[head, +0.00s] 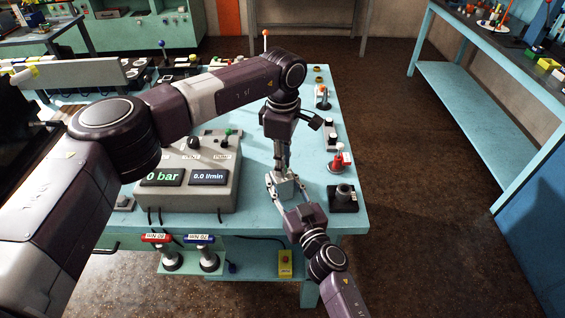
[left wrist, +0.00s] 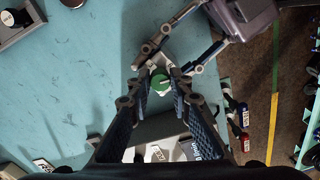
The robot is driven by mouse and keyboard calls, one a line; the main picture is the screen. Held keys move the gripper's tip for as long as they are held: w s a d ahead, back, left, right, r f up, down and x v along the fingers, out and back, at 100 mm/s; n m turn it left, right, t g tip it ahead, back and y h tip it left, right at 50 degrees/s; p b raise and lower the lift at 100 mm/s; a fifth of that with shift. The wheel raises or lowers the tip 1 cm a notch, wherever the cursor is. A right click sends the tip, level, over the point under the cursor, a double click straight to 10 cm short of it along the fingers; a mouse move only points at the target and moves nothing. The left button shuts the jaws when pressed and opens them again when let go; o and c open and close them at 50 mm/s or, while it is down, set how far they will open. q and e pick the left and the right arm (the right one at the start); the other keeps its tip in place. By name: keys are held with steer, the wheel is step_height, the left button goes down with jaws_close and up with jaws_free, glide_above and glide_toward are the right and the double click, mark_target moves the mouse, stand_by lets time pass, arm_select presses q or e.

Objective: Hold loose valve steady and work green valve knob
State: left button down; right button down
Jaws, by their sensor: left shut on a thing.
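The loose valve (head: 285,188) is a small grey block on the light blue table, near its front edge. Its green knob (left wrist: 161,82) shows in the left wrist view and is hidden in the head view. My left gripper (head: 283,168) points down from above, its fingers closed on the knob's two sides. My right gripper (head: 285,184) comes in from the front right, with one finger on each side of the valve body. Its fingers also show in the left wrist view (left wrist: 172,59) and appear closed on the body, though the contact is partly hidden.
A grey console (head: 195,195) reading 0 bar and 0.0 l/min stands left of the valve. Red (head: 157,238) and blue (head: 199,239) labelled couplings hang at the table front.

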arm_select(q)
steer(key=n, duration=0.6)
steer(key=shift+w+n, duration=0.15)
steer(key=shift+n, duration=0.15)
steer(key=n, duration=0.6)
steer(key=shift+w, duration=0.1)
steer(key=n, duration=0.5)
steer(key=shift+a+n, duration=0.15)
steer(key=shift+n, duration=0.25)
steer(key=shift+w+n, duration=0.1)
steer(key=shift+n, duration=2.2)
arm_select(e)
steer(key=shift+s, duration=0.1)
arm_select(q)
steer(key=shift+a, duration=0.1)
steer(key=c, duration=1.7)
jaws_free()
steer(key=shift+c, duration=0.2)
step_height(320, 180, up, 12)
